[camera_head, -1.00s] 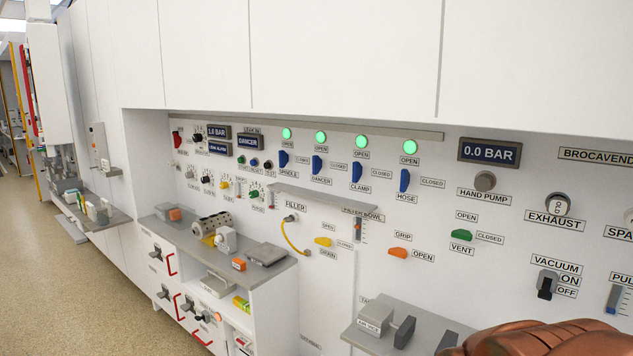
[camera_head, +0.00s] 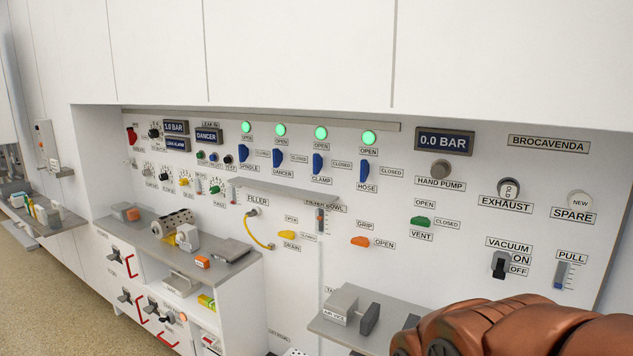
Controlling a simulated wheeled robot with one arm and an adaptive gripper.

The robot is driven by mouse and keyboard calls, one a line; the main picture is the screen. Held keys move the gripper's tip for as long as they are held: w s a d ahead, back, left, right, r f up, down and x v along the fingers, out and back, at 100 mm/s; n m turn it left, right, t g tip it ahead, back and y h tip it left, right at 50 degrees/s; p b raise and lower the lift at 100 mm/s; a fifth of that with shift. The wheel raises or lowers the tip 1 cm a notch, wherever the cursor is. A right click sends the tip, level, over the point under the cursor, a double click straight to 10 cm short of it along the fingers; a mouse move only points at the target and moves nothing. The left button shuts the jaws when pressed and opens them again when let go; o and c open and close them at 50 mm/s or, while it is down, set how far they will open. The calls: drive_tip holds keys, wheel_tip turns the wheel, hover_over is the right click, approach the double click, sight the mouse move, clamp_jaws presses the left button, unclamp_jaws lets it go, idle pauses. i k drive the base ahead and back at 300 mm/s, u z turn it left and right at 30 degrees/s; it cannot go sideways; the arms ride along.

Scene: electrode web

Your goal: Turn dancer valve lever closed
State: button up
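The dancer valve lever (camera_head: 278,157) is a small blue handle on the white wall panel, second from the left in a row of blue levers. It points up and down, with an OPEN label above it, a CLOSED label to its right and a DANCER label below. A green lamp (camera_head: 280,130) is lit above it. My gripper is out of view; only a copper-coloured part of my arm shows at the bottom right, well apart from the lever.
Blue spindle (camera_head: 246,153), clamp (camera_head: 318,164) and hose (camera_head: 364,172) levers flank it, also upright under lit green lamps. A narrow shelf (camera_head: 285,192) juts out below. A grey counter (camera_head: 222,272) with parts and an air vice shelf (camera_head: 330,326) stick out lower down.

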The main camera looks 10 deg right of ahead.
sight(278, 156)
drive_tip(key=u, duration=0.15)
drive_tip(key=i, duration=0.5)
drive_tip(key=u, duration=0.55)
drive_tip(key=i, duration=1.45)
drive_tip(key=u, duration=0.25)
